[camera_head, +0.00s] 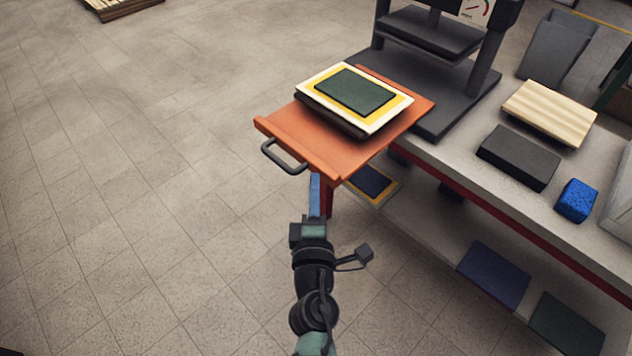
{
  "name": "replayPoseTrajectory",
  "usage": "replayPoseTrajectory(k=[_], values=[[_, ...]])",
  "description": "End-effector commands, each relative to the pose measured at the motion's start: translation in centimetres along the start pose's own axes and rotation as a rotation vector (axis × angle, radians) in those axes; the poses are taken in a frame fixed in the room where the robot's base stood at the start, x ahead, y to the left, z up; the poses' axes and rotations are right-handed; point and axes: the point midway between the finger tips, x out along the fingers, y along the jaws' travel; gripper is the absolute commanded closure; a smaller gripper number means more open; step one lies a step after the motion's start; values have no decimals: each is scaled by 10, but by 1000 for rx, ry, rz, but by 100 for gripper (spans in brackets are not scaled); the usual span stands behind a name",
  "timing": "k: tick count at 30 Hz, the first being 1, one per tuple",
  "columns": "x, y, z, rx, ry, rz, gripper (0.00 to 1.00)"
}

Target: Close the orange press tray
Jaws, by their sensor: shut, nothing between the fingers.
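The orange press tray (352,151) sticks out from the dark press (432,87) over the front edge of the bench. It carries a stack with a dark plate, a cream and yellow board (391,116) and a dark green cover (354,90) on top. A dark handle (283,158) is fixed to the tray's front edge. My gripper (314,184) is just below and right of the handle in the picture, by the tray's front corner. It is shut and holds nothing. I cannot tell whether it touches the tray.
The bench (425,158) holds a ribbed cream block (549,112), a black block (518,157) and a blue sponge-like block (576,201) to the right. A lower shelf holds several flat covers (494,274). The floor (150,190) at the left is clear.

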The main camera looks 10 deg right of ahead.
Motion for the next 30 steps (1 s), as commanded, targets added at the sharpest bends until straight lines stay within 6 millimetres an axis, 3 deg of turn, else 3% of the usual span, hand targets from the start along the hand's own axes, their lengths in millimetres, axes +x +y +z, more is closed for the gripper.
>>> replayPoseTrajectory(k=[17, 30], values=[[4, 0, 4, -1, 1, 1, 100], [28, 1, 31, -4, -6, 2, 100]])
